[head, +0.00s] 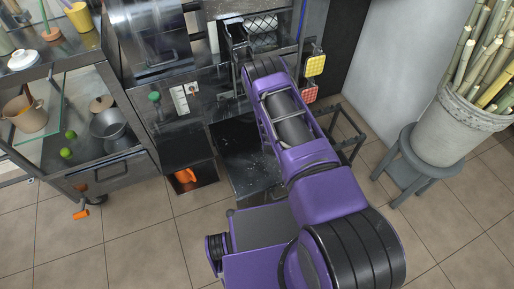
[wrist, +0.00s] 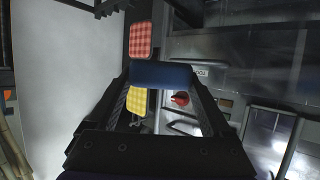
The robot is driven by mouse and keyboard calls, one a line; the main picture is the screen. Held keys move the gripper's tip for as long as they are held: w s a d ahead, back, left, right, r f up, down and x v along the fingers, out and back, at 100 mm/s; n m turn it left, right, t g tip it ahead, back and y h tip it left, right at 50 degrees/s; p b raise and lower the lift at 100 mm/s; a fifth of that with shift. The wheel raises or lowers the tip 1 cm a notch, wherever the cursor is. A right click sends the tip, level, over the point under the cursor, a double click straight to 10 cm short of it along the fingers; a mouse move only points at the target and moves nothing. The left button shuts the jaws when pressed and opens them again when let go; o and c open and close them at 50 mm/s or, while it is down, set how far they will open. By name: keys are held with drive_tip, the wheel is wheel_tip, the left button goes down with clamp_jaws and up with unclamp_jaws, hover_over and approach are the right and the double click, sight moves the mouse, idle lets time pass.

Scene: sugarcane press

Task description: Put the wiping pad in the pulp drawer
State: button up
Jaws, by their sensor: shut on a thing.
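My gripper (wrist: 161,80) is shut on a dark blue pad (wrist: 162,73), which spans the gap between the two fingers in the wrist view. I take this to be the wiping pad. In the head view my own arm hides the gripper and the pad; the arm reaches up to the front of the press. A dark, speckled, tray-like part (head: 238,150) juts out low on the press, partly behind my arm. It may be the pulp drawer, but I cannot tell for sure.
A yellow checkered pad (head: 314,65) and a red checkered pad (head: 309,93) hang right of the arm. A red knob (wrist: 180,98) shows beyond the gripper. A cane bucket (head: 445,130) stands on a stool (head: 410,165) at right. A cart (head: 125,172) stands at left.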

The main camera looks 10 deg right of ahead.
drive_tip(key=shift+m+g+h, duration=0.3)
drive_tip(key=shift+m+h, duration=0.2)
drive_tip(key=shift+h, duration=0.1)
drive_tip(key=shift+w+d+f+b, duration=0.15)
drive_tip(key=shift+f+b, duration=0.55)
drive_tip(key=shift+f, duration=2.45)
drive_tip(key=shift+w+f+b, duration=0.25)
drive_tip(key=shift+f+b, duration=0.45)
drive_tip(key=shift+f, duration=2.45)
drive_tip(key=shift+w+d+f+b, duration=0.15)
drive_tip(key=shift+f+b, duration=0.55)
drive_tip(key=shift+f, duration=2.45)
drive_tip(key=shift+a+f, duration=0.1)
drive_tip(key=shift+f, duration=0.5)
drive_tip(key=o, duration=1.1)
